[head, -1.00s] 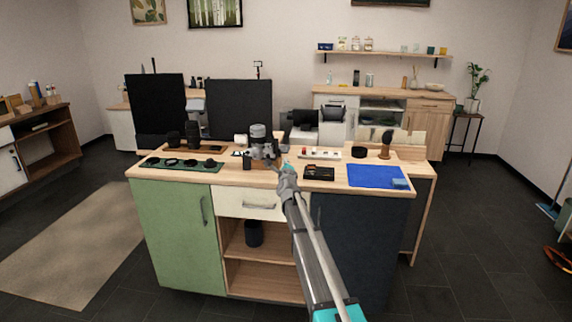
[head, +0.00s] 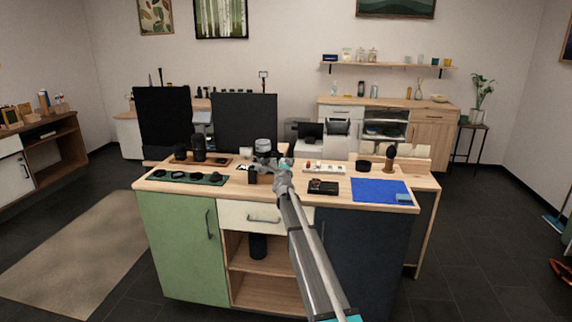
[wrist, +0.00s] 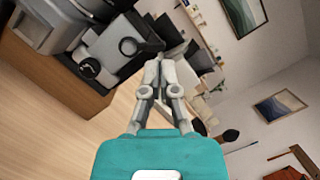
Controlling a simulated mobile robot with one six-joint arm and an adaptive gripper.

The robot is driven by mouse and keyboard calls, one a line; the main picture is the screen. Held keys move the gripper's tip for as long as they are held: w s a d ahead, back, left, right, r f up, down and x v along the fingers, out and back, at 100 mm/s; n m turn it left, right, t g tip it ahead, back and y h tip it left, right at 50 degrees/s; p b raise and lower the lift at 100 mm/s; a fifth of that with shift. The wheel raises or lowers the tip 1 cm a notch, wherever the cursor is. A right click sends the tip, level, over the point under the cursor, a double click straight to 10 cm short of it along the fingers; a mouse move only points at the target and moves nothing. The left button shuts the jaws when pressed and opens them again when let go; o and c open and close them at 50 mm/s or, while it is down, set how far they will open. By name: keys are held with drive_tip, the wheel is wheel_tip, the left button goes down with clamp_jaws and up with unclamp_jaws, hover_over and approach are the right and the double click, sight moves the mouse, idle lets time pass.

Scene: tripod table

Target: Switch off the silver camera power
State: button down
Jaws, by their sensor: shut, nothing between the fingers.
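The silver camera (head: 263,145) stands near the middle of the wooden worktop, partly hidden behind my gripper in the head view. In the wrist view the grey and black camera (wrist: 50,22) sits at upper left on a wooden block (wrist: 45,80), with a round dial (wrist: 90,68) at its near side. My gripper (wrist: 158,64) is shut and empty, its fingertips to the right of the camera. In the head view my gripper (head: 262,163) overlaps the camera's lower part. I cannot tell whether it touches. The power switch's setting cannot be made out.
A green mat (head: 186,177) with small dark items lies left, a blue mat (head: 380,190) right. A small black device (head: 323,187) and a white strip with a red button (head: 325,167) lie right of my gripper. Dark screens (head: 245,122) stand behind.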

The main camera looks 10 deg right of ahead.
drive_tip(key=shift+a, duration=0.1)
drive_tip(key=shift+r, duration=0.1)
idle(0.5)
drive_tip(key=shift+w+a+r+p, duration=0.2)
drive_tip(key=shift+a+r+p, duration=0.25)
drive_tip(key=shift+r+p, duration=0.35)
idle(1.8)
drive_tip(key=shift+d+f, duration=0.1)
drive_tip(key=shift+d, duration=0.05)
